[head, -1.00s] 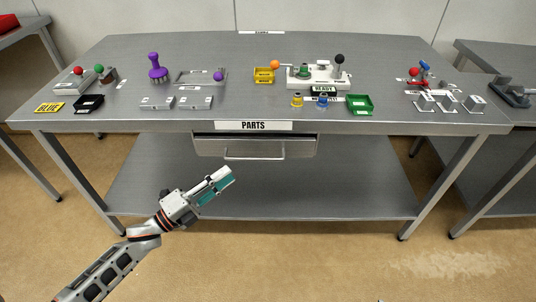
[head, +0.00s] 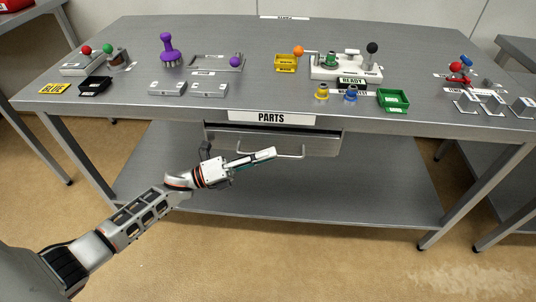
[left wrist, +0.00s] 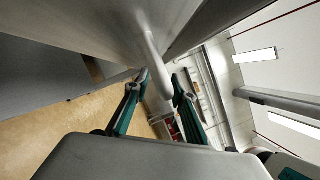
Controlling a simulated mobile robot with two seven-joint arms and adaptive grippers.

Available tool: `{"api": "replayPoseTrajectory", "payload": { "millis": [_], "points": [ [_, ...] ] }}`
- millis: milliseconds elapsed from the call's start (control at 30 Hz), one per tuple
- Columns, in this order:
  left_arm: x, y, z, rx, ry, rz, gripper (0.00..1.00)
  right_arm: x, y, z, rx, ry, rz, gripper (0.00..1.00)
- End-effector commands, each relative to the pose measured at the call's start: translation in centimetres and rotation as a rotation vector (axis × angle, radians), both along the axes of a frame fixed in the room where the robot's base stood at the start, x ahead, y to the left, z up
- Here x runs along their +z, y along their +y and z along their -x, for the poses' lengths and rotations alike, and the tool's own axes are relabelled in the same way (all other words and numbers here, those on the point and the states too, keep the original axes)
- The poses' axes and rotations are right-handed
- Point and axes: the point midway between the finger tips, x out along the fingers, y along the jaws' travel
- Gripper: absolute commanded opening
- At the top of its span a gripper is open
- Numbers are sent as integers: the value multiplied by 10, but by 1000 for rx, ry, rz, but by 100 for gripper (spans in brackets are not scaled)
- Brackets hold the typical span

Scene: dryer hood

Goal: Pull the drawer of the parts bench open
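The parts bench (head: 190,120) carries a PARTS label (head: 271,118) on its front edge. In the left wrist view the handle bar (left wrist: 152,55) runs down between the two spread fingertips of the left gripper (left wrist: 158,78). The gripper is open, and I cannot tell whether a finger touches the bar. My right gripper is not in view.
The bench top holds a purple knob tool (head: 170,52), a yellow bin (head: 286,64), a green bin (head: 393,99) and a lever fixture (head: 345,70). A lower shelf (head: 330,195) lies under the drawer. The floor in front is clear.

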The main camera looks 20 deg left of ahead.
Motion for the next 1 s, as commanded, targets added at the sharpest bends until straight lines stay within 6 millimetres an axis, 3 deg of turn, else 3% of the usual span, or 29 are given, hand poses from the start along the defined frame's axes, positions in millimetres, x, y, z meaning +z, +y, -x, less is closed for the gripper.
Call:
{"api": "replayPoseTrajectory", "payload": {
  "millis": [367, 467, 767, 1000],
  "points": [
    [0, -6, -3, 0, 2, 0, 25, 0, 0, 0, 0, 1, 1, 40],
    [0, -6, -3, 0, 2, 0, 0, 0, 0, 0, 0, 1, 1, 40],
    [1, -6, -1, 0, 2, 0, 0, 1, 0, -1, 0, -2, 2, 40],
    [4, -14, 26, -1, 0, 1, 0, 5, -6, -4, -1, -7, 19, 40]
  ]
}}
